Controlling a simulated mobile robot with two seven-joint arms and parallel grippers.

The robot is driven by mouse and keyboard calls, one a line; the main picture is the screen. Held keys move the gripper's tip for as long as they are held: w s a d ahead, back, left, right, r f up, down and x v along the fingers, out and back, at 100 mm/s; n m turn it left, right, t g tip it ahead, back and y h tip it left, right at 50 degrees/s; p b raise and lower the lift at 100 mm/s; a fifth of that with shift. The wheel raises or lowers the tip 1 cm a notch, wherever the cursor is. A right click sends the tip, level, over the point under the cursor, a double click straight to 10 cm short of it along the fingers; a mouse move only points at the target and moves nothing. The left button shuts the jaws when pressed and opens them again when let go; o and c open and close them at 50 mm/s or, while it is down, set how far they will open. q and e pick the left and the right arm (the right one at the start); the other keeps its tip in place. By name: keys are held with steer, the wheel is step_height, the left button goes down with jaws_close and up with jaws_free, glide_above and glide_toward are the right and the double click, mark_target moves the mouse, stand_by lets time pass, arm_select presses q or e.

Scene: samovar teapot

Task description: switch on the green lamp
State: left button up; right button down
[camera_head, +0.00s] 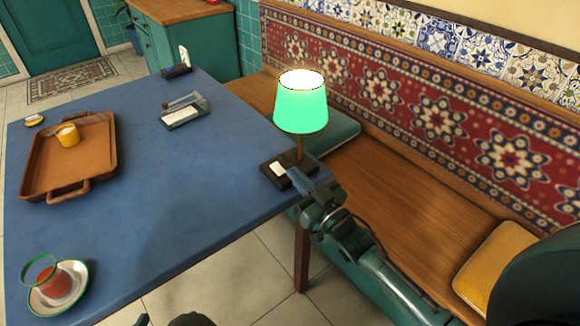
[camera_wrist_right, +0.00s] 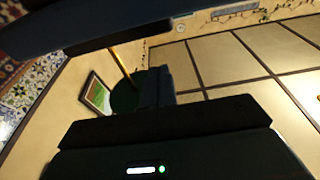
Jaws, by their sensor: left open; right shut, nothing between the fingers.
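The green lamp (camera_head: 301,106) stands at the right corner of the blue table, its shade glowing and its top bright white. Its dark base (camera_head: 308,164) carries a white switch piece (camera_head: 279,169). My right gripper (camera_head: 297,179) is shut and empty, its tip right by the front of the base close to the switch. I cannot tell whether it touches. The right wrist view is dark and does not clearly show the lamp or switch. Only a dark bit of my left gripper (camera_head: 143,320) shows at the bottom edge; it is open.
The blue table (camera_head: 150,160) has clear room in its middle. A brown tray (camera_head: 38,180) with a yellow cup (camera_head: 67,135) lies at left. A tea glass (camera_head: 50,282) stands on a saucer at front left. A wooden bench (camera_head: 400,205) runs along the right.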

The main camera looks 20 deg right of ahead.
steer(key=s+d+f, duration=0.2)
steer(key=s, duration=0.3)
steer(key=shift+f, duration=0.4)
steer(key=shift+r, duration=0.1)
